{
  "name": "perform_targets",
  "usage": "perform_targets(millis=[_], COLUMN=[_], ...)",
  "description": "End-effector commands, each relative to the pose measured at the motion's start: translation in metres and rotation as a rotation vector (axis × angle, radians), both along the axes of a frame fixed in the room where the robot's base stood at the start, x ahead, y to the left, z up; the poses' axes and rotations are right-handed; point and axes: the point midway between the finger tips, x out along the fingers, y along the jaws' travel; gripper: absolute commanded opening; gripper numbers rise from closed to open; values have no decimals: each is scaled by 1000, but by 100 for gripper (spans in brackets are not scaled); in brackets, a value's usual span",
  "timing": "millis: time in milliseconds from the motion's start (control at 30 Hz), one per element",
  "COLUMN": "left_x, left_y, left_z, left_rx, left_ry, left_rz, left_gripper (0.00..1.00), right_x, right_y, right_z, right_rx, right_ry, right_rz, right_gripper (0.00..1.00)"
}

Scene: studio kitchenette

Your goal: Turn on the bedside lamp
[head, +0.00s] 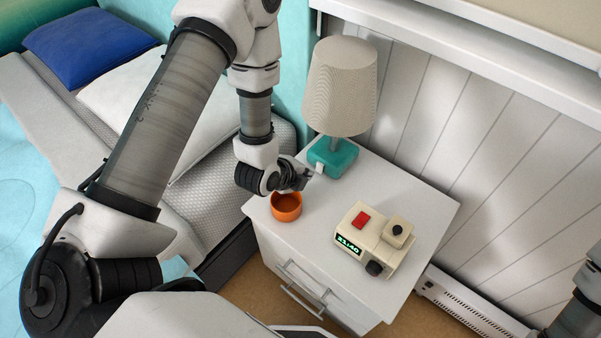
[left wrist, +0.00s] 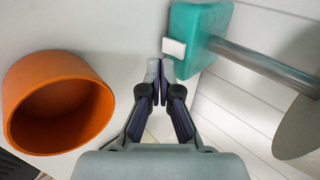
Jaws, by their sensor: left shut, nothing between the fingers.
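The bedside lamp has a beige shade (head: 341,86) and a teal base (head: 333,157). It stands upright at the back left of the white nightstand (head: 425,203). A small white switch (head: 319,168) sticks out of the base's front side. In the left wrist view the teal base (left wrist: 200,40) and the white switch (left wrist: 174,48) are just beyond my fingertips. My left gripper (head: 307,177) is shut and empty, its tips close to the switch. I cannot tell whether they touch it. It also shows in the left wrist view (left wrist: 167,70). My right gripper is not in view.
An orange cup (head: 286,207) stands just below my left gripper and shows at left in the left wrist view (left wrist: 58,101). A cream clock (head: 372,240) with a red button sits at the nightstand's front right. A panelled wall rises behind; a bed is at left.

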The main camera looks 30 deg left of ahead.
Motion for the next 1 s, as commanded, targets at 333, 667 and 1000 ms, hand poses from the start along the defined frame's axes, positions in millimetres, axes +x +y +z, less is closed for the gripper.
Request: perform_targets(millis=[333, 667, 1000], left_x=[32, 34, 38], left_y=[-5, -5, -5], left_z=[-35, -35, -36], left_rx=[-1, -1, -1], left_ry=[1, 1, 0], left_rz=[1, 1, 1], left_gripper=[0, 0, 0], right_x=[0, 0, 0], right_y=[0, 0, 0], right_z=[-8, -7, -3], right_rx=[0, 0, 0], right_ry=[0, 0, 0], right_rz=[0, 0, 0], right_gripper=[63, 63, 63])
